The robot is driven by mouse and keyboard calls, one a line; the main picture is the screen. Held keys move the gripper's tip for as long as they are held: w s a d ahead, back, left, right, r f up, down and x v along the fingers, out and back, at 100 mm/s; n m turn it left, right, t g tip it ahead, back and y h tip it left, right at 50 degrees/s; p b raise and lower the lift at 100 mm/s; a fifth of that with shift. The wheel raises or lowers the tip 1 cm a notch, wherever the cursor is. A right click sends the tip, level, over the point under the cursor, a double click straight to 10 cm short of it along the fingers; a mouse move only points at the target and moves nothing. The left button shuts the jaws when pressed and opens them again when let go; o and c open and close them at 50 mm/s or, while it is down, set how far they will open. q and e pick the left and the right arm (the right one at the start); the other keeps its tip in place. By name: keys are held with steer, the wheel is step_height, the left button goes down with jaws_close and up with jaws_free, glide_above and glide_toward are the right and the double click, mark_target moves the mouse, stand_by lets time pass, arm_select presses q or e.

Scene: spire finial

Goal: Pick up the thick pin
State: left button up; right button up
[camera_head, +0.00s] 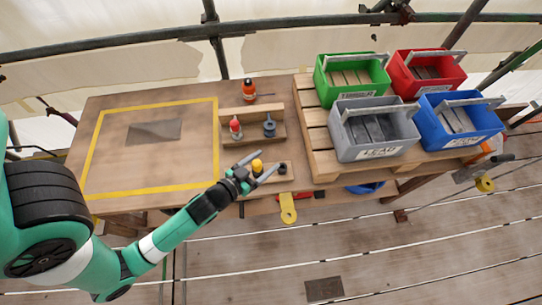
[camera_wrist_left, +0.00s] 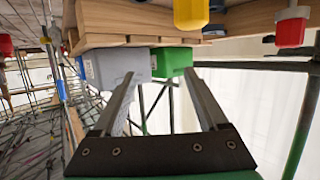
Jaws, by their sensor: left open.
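My left gripper (camera_head: 268,161) is open over the front wooden block (camera_head: 284,178) at the table's front right. A yellow-topped piece (camera_head: 257,166) shows between its fingers in the head view, and a small dark piece (camera_head: 282,169) is just right of them. In the left wrist view, the open fingers (camera_wrist_left: 160,74) have nothing between them, and the yellow piece (camera_wrist_left: 190,12) is at the top edge. Behind, a wooden rack holds a red-topped piece (camera_head: 235,128) and a dark grey piece (camera_head: 270,126). I cannot tell which piece is the thick pin. My right gripper is not in view.
An orange bottle (camera_head: 249,90) stands behind the rack. Green (camera_head: 351,75), red (camera_head: 427,72), grey (camera_head: 373,130) and blue (camera_head: 459,119) bins stand on a pallet at right. The yellow-taped square (camera_head: 159,187) at left is mostly clear. A yellow tag (camera_head: 288,208) hangs at the front edge.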

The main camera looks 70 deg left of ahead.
mark_target(254, 167)
arm_select(q)
steer(key=s+f, duration=0.1)
steer(key=s, duration=0.1)
steer(key=s+f+g+p, duration=0.1)
steer(key=s, duration=0.1)
steer(key=s+f+g, duration=0.1)
steer(key=s, duration=0.2)
steer(key=shift+f+n, duration=0.1)
steer(key=shift+n, duration=0.2)
steer(key=x, duration=0.5)
steer(key=shift+w+a+f, duration=0.2)
steer(key=b+x, duration=0.1)
steer(key=x, duration=0.4)
steer(key=shift+a+f+b, duration=0.15)
steer(key=shift+b, duration=0.2)
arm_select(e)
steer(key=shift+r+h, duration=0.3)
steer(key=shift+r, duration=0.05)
arm_select(q)
steer(key=shift+c, duration=0.3)
jaws_close()
